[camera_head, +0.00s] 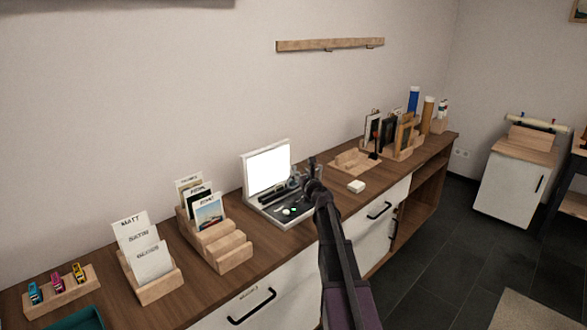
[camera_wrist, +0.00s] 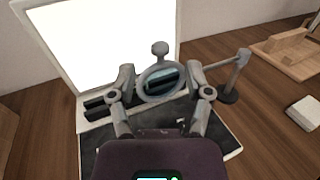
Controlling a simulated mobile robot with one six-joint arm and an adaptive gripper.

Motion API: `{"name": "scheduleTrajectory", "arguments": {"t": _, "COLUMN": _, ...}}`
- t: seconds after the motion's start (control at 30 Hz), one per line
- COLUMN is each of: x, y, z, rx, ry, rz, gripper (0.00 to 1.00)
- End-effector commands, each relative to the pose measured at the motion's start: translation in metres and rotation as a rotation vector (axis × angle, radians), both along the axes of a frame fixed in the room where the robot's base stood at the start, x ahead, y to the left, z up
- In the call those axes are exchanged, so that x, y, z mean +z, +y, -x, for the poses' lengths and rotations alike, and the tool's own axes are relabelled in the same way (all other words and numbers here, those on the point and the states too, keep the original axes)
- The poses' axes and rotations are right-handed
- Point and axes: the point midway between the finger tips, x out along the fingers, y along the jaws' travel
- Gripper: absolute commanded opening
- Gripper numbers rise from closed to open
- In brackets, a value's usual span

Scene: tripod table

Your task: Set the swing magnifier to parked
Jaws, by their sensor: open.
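The swing magnifier (camera_wrist: 161,83) is a grey ring with a lens and a round knob on top, seen in the wrist view. A grey arm links it on the right to an upright post (camera_wrist: 236,78) with a dark foot. The magnifier sits over a dark-based device with a bright white panel (camera_wrist: 95,45), whose panel also shows in the head view (camera_head: 268,168). My gripper (camera_wrist: 160,74) is open, with one finger on each side of the ring. I cannot tell whether the fingers touch it. In the head view my gripper (camera_head: 308,176) largely hides the magnifier.
A white block (camera_head: 357,187) and a wooden stand (camera_head: 354,162) are right of the device. Card holders (camera_head: 220,248) and small toy cars (camera_head: 57,285) stand to the left. Frames and bottles (camera_head: 428,114) are at the far right. Some bare countertop shows between them.

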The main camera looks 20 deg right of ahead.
Motion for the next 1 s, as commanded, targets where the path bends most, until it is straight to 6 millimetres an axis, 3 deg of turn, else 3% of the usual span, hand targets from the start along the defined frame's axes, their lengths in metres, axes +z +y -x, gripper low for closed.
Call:
{"name": "scheduleTrajectory", "arguments": {"t": 0.1, "x": 0.000, "y": -0.002, "z": -0.022, "rx": 0.000, "ry": 0.000, "rz": 0.000, "gripper": 0.64}}
{"name": "scheduleTrajectory", "arguments": {"t": 0.33, "x": 0.000, "y": -0.003, "z": -0.047, "rx": 0.000, "ry": 0.000, "rz": 0.000, "gripper": 0.64}}
{"name": "scheduleTrajectory", "arguments": {"t": 0.83, "x": 0.000, "y": -0.003, "z": -0.055, "rx": -0.001, "ry": 0.000, "rz": 0.000, "gripper": 0.64}}
{"name": "scheduleTrajectory", "arguments": {"t": 0.87, "x": 0.000, "y": -0.004, "z": -0.055, "rx": -0.001, "ry": 0.000, "rz": 0.000, "gripper": 0.61}}
{"name": "scheduleTrajectory", "arguments": {"t": 1.0, "x": 0.000, "y": -0.004, "z": -0.055, "rx": -0.002, "ry": 0.000, "rz": 0.000, "gripper": 0.20}}
